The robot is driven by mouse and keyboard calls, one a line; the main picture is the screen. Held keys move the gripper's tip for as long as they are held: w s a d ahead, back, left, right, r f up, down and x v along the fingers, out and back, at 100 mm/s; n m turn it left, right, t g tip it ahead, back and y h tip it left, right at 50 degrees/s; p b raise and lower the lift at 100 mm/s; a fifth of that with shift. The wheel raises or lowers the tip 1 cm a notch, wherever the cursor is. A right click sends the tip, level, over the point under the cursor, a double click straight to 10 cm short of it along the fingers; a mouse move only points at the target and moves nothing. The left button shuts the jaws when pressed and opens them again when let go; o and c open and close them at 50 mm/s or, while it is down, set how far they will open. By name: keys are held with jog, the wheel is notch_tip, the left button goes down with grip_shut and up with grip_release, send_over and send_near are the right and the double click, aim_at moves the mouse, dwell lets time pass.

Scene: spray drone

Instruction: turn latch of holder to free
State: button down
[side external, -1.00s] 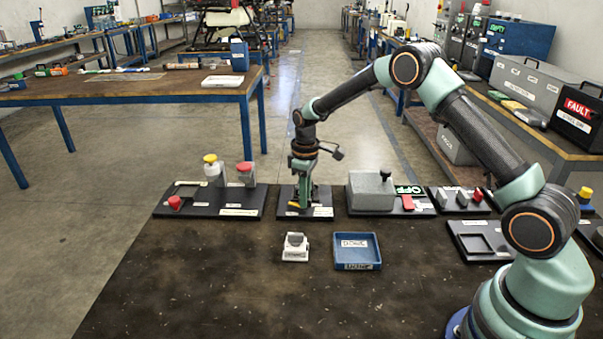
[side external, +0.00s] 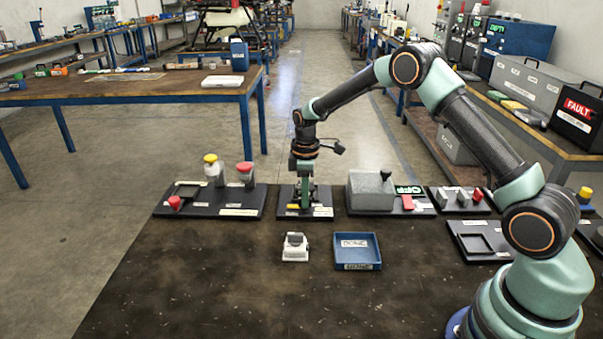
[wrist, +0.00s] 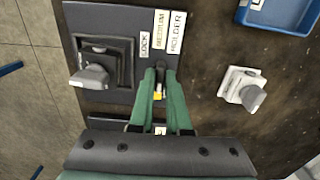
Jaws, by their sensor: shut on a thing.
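The holder is a dark plate (side external: 324,212) at the back edge of the bench, under my gripper. In the wrist view its plate (wrist: 120,20) carries white labels, including HOLDER and LOCK. A grey part (wrist: 92,76) sits in a square black socket on it. My gripper (side external: 304,207) points straight down at the plate. In the wrist view my gripper (wrist: 158,68) is shut on the latch, whose small yellow part (wrist: 158,93) shows between the fingers. Yellow also shows low beside the fingers in the side view (side external: 293,206). The fingers hide most of the latch, so its exact angle is unclear.
A white block with a grey top (side external: 295,247) and a blue DONE tray (side external: 357,264) stand in front. A plate with red and yellow knobs (side external: 240,211) is left of the holder; a grey box with a lever (side external: 370,192) is right.

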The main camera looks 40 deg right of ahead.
jog(key=c, duration=0.9)
grip_release()
jog(key=shift+r, duration=0.1)
jog(key=shift+r, duration=6)
